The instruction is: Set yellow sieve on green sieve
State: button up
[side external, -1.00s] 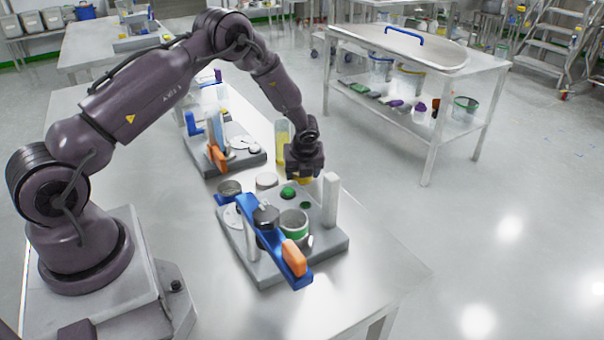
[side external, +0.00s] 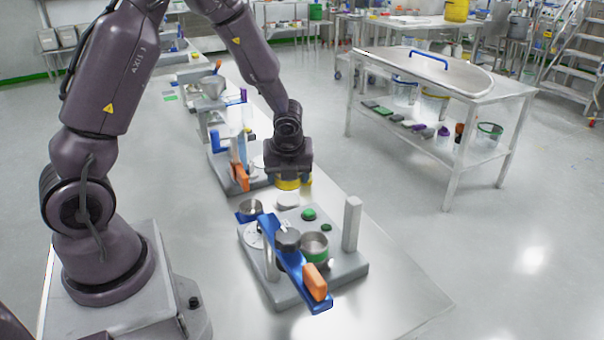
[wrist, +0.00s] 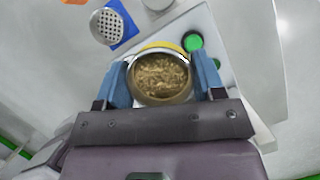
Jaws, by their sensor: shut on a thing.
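The yellow sieve (side external: 288,184) is a round metal cup with a yellow band, held upright in my gripper (side external: 289,176) beyond the back edge of the near grey base. In the wrist view, the blue fingers of my gripper (wrist: 160,62) close on its two sides. The yellow sieve (wrist: 163,46) has brown granules inside. The green sieve (side external: 315,247), a metal cup with a green band, stands on the near grey base (side external: 345,270), closer to the camera than my gripper and apart from it. The green sieve is not clearly visible in the wrist view.
A blue bar (side external: 292,268) with an orange handle (side external: 314,281) and dark knob crosses beside the green sieve. A white post (side external: 352,224) stands right of it. Green knobs (side external: 309,214), a white disc (side external: 288,201) and a perforated metal cup (wrist: 107,26) are close by.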

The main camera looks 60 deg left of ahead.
jog(key=d+r+m+t, duration=0.1)
jog(key=d+r+m, duration=0.2)
jog(key=d, duration=0.6)
jog(key=m+t+h, duration=0.1)
jog(key=m, duration=0.2)
send_over(316, 244)
jog(key=s+d, duration=0.1)
jog(key=shift+s+d+f, duration=0.1)
jog(key=shift+f, duration=1.1)
jog(key=shift+s+d+f, duration=0.1)
jog(key=shift+f, duration=1.1)
jog(key=shift+f, duration=0.45)
jog(key=shift+s+f, duration=0.15)
jog(key=shift+f, duration=0.35)
